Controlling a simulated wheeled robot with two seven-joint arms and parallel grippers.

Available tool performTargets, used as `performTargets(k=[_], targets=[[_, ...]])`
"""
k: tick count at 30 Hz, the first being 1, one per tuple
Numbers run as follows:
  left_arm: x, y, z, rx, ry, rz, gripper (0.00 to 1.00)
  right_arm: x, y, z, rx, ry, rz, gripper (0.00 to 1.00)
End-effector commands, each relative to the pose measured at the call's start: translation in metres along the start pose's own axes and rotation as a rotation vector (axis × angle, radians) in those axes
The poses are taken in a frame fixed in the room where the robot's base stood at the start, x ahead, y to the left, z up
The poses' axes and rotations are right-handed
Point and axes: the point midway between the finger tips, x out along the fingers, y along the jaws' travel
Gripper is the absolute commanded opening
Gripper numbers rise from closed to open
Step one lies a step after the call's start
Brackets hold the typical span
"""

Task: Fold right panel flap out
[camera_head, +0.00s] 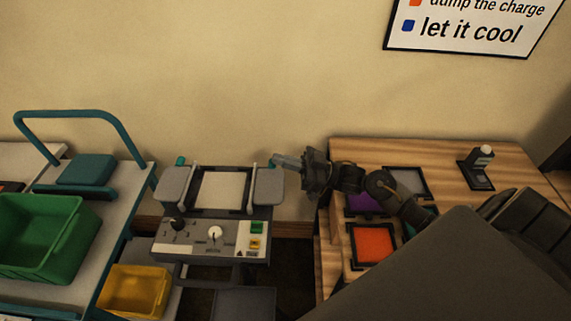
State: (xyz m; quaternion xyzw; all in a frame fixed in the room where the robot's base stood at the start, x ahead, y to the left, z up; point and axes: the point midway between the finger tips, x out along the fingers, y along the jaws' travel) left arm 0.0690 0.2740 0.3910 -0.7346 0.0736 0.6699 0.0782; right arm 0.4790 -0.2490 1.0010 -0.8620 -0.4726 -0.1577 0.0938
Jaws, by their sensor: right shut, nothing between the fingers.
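The grey panel (210,237) stands in the middle, with a pale square plate (221,189) at its top between two grey side flaps. The right flap (268,191) and the left flap (173,185) lie at either side of the plate. A teal knob (181,161) shows behind the left flap. My right gripper (276,160) comes in from the right and is shut, with nothing visible in it. Its tips are at the far edge of the right flap; I cannot tell if they touch it. My left gripper is not in view.
A wooden table (450,160) at right bears an orange tile (373,243), other framed tiles and a small black stand (477,168). At left are a teal-railed cart (125,215) with a green bin (45,235), and a yellow bin (135,290). The wall is close behind.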

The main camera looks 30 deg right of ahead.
Motion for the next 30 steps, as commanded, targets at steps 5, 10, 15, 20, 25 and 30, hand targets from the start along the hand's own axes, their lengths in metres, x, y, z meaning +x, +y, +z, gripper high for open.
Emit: performTargets(k=[5,10,15,20,25,30], targets=[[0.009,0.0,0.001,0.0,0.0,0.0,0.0,0.011,-0.005,-0.029,-0.009,0.009,-0.006,0.0],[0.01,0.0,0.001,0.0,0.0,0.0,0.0,0.021,-0.036,-0.063,-0.012,0.01,-0.006,0.0],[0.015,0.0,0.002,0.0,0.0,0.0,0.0,0.028,-0.07,-0.089,-0.009,0.01,-0.006,0.0],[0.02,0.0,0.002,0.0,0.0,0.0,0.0,0.03,-0.104,-0.104,-0.009,0.011,-0.004,0.0],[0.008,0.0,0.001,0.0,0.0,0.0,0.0,0.035,-0.128,-0.121,-0.005,0.008,-0.002,0.0],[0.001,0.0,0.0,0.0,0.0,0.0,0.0,0.035,-0.139,-0.124,-0.007,0.01,-0.002,0.0]])
